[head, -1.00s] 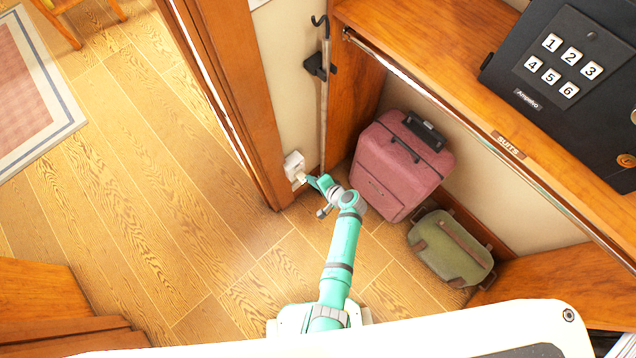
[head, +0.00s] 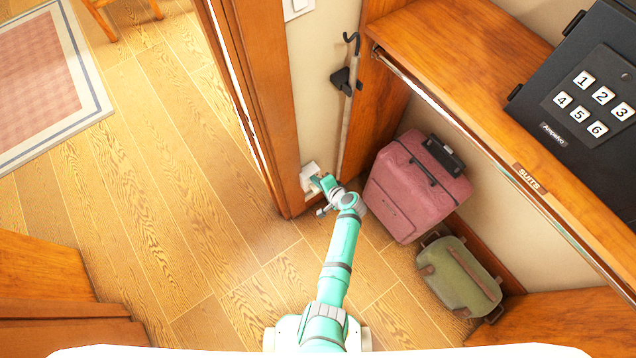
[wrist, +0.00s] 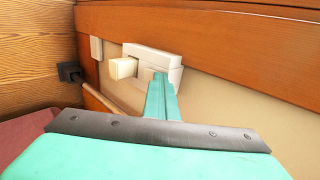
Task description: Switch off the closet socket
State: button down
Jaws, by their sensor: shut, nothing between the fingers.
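The closet socket (head: 309,171) is a small white box low on the narrow wall strip beside the door frame. In the wrist view the socket (wrist: 160,62) has a cream block (wrist: 123,68) sticking out on its left side. My gripper (head: 318,184) is at the socket, its teal fingers together and empty. In the wrist view the gripper (wrist: 160,85) overlaps the right part of the socket's face and hides it. I cannot tell whether the fingertips touch it or how the switch is set.
A hooked pole (head: 352,70) hangs in a black holder (head: 345,80) above the socket. A pink suitcase (head: 405,195) and a green bag (head: 460,275) stand right of my arm under the shelf (head: 460,60). Wooden floor (head: 170,190) is clear to the left.

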jog(key=shift+r, duration=0.1)
jog(key=shift+r, duration=0.65)
jog(key=v, duration=1.3)
jog(key=shift+s+d+r, duration=0.1)
dwell(0.4)
